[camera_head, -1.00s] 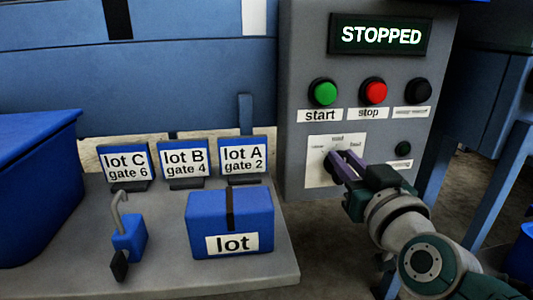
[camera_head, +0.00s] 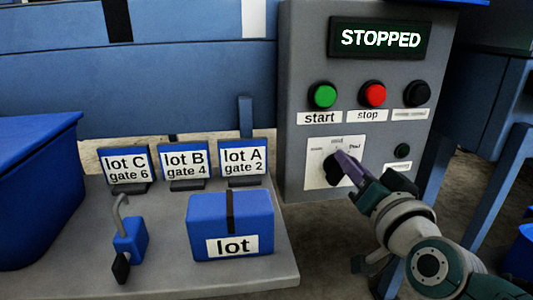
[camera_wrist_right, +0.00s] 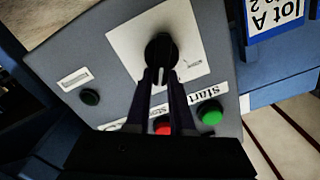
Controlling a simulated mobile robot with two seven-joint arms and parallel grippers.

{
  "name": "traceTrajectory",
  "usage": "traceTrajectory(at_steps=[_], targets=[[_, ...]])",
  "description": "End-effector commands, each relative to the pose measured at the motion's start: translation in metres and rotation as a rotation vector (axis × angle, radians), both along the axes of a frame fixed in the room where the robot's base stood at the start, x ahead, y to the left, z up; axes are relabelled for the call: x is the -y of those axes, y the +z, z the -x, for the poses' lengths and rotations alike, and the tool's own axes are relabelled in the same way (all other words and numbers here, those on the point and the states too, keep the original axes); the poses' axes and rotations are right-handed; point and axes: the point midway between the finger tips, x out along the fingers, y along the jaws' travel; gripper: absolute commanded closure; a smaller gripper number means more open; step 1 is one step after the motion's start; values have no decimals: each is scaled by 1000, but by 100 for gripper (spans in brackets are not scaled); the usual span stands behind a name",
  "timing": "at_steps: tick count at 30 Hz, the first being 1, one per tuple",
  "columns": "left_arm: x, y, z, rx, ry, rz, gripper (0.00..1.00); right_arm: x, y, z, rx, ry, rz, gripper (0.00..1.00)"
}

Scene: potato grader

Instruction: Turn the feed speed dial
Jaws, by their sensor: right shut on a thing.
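The feed speed dial (camera_head: 333,168) is a black knob on a white plate (camera_head: 318,150) low on the grey control panel. It also shows in the right wrist view (camera_wrist_right: 161,46), with a pale pointer mark. My right gripper (camera_head: 343,160) reaches it from the right, and its purple fingers are shut on the knob. In the right wrist view the dark fingers (camera_wrist_right: 163,78) come up to the knob from below. In the head view the fingers hide part of the plate's scale. My left gripper is not in view.
Above the dial are a green start button (camera_head: 322,96), a red stop button (camera_head: 372,94) and a black button (camera_head: 416,93). The display (camera_head: 381,38) reads STOPPED. A blue lot box (camera_head: 208,217) and lot cards (camera_head: 186,160) stand on the grey table (camera_head: 170,272) at left.

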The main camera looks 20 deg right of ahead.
Motion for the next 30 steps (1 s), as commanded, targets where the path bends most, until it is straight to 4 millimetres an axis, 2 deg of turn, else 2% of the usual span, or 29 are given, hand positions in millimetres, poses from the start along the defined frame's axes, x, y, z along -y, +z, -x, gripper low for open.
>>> traceTrajectory(at_steps=[6, 15, 30], targets=[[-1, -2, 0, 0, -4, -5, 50, 3, -2, 1, 40, 1, -162, 100], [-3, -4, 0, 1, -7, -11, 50, 5, -5, 1, 74, 1, -307, 100], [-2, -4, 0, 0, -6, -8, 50, 6, -5, 1, 86, 0, -360, 100]])
